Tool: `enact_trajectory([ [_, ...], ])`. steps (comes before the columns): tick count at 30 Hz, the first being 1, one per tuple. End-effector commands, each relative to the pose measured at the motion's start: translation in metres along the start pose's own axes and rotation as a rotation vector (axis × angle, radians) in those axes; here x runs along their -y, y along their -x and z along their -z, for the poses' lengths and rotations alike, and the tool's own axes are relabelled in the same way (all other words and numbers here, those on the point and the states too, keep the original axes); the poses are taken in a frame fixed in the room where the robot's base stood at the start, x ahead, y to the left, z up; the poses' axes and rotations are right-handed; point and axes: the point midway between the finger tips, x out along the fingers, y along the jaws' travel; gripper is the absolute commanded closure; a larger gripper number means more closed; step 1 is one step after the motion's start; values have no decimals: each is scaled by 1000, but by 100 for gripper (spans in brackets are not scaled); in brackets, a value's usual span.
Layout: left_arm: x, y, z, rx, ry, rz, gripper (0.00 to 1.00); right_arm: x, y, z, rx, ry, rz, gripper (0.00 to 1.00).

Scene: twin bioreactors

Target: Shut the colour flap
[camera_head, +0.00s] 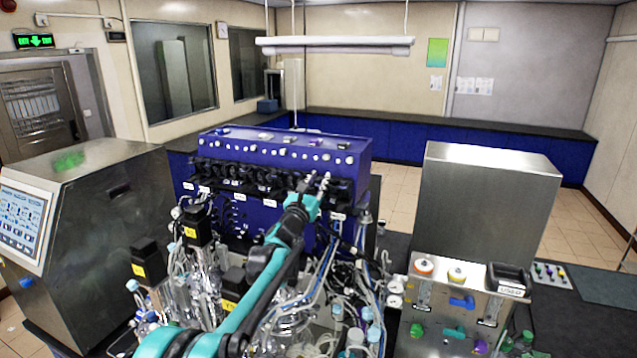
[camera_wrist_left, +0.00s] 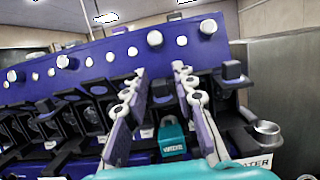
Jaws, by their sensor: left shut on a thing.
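The blue bioreactor cabinet (camera_head: 285,150) stands in the middle of the head view, with a row of black pump-like units along its front. My left gripper (camera_head: 318,182) reaches up to the right part of this row. In the left wrist view, the two fingers of my left gripper (camera_wrist_left: 161,82) stand either side of a small dark block (camera_wrist_left: 162,90) and are shut on it. A teal block (camera_wrist_left: 172,138) with a white label shows lower down between the fingers. I cannot tell for certain which part is the colour flap. My right gripper is not in view.
Glass vessels, tubes and black motors (camera_head: 198,226) crowd the space below my left arm. A steel cabinet (camera_head: 485,205) stands at the right, behind a panel of knobs (camera_head: 455,308). Another steel cabinet (camera_head: 90,220) with a screen stands at the left.

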Motion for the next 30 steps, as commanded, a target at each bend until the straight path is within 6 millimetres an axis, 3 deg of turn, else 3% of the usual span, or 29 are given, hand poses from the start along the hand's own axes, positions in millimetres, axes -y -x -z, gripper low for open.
enact_trajectory([
  [2,0,0,1,-2,-1,0,100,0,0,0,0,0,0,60],
  [3,0,0,1,-2,0,0,66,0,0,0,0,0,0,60],
  [14,0,5,0,-1,1,-1,66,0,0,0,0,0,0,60],
  [24,0,59,0,-1,0,-1,66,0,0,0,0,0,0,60],
  [30,1,75,1,-1,-1,0,66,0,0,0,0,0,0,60],
])
